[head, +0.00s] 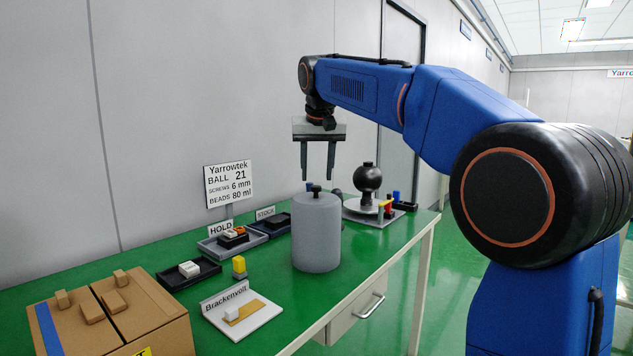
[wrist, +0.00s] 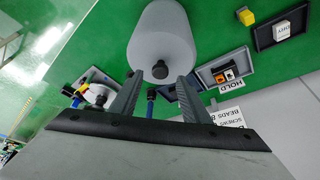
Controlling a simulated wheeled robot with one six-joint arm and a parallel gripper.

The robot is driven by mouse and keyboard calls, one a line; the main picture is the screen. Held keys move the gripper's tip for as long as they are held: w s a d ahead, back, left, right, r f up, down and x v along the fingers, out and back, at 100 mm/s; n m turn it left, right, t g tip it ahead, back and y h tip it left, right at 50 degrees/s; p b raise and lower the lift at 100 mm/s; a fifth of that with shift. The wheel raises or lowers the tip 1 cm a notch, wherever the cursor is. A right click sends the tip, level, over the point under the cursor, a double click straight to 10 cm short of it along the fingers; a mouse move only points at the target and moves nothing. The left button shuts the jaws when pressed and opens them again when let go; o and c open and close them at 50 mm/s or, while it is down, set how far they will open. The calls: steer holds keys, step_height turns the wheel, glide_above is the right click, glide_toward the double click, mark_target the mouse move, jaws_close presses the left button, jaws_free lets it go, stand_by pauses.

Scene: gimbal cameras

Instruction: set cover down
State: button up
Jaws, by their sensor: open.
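The cover is a grey cylinder with a small black knob on top (head: 317,235). It stands upright on the green table in the head view, and it also shows in the wrist view (wrist: 160,40). My gripper (head: 318,178) is open and empty, pointing down just above the knob, apart from it. In the wrist view the fingertips lie on either side of the black knob in the picture. What is under the cover, if anything, is hidden.
A black ball on a round stand (head: 368,178) is behind the cover to the right. Trays (head: 232,243) marked HOLD and STOCK, a dark tray (head: 188,275), a yellow block (head: 239,266), a Brackenvolt board (head: 262,318) and a cardboard box (head: 150,318) lie left.

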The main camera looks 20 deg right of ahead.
steer(key=v, duration=0.8)
steer(key=s+d+f, duration=0.2)
steer(key=s+f, duration=1)
steer(key=f, duration=0.1)
steer(key=s+d+f+n, duration=0.1)
steer(key=s+d+f, duration=0.2)
steer(key=s+f, duration=1)
steer(key=s+d+f, duration=0.2)
steer(key=s+f, duration=1.1)
steer(key=shift+s+d+f+n+y, duration=0.25)
steer(key=shift+d+n+y, duration=0.05)
steer(key=shift+d+n, duration=0.1)
